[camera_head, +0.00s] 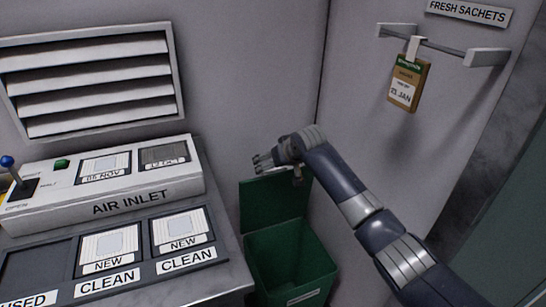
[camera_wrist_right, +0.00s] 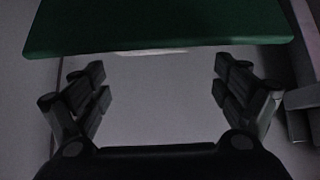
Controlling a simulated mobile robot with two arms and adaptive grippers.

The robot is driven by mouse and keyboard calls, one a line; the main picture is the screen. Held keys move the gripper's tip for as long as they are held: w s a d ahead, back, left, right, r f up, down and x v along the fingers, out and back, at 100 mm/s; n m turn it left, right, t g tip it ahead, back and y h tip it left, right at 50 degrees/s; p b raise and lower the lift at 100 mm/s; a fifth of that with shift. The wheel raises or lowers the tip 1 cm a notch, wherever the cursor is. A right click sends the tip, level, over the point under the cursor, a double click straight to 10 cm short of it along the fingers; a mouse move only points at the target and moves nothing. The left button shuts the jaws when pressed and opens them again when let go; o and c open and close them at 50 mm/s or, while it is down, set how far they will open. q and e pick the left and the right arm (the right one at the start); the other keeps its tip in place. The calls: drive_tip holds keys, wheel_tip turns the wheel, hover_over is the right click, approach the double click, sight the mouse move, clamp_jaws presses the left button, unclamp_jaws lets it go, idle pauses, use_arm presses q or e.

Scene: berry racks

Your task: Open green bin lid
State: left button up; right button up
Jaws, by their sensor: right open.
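The green bin (camera_head: 290,262) stands on the floor in the corner, right of the counter. Its green lid (camera_head: 272,203) is raised and stands upright at the back of the bin, so the dark inside shows. My right gripper (camera_head: 258,163) is just above the lid's upper edge in the head view, pointing left. In the right wrist view my right gripper (camera_wrist_right: 162,84) has its fingers wide apart with nothing between them. The green lid (camera_wrist_right: 155,25) spans the top of that view, beyond the fingertips. I cannot tell whether they touch. My left gripper is not in view.
The counter (camera_head: 225,262) with the air inlet panel (camera_head: 130,203) and filter slots is left of the bin. A sachet (camera_head: 408,84) hangs from a wall rail (camera_head: 440,45) at upper right. A wall vent (camera_head: 90,80) is at upper left. Walls close in behind the bin.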

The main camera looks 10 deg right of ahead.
drive_tip(key=shift+v, duration=2.75)
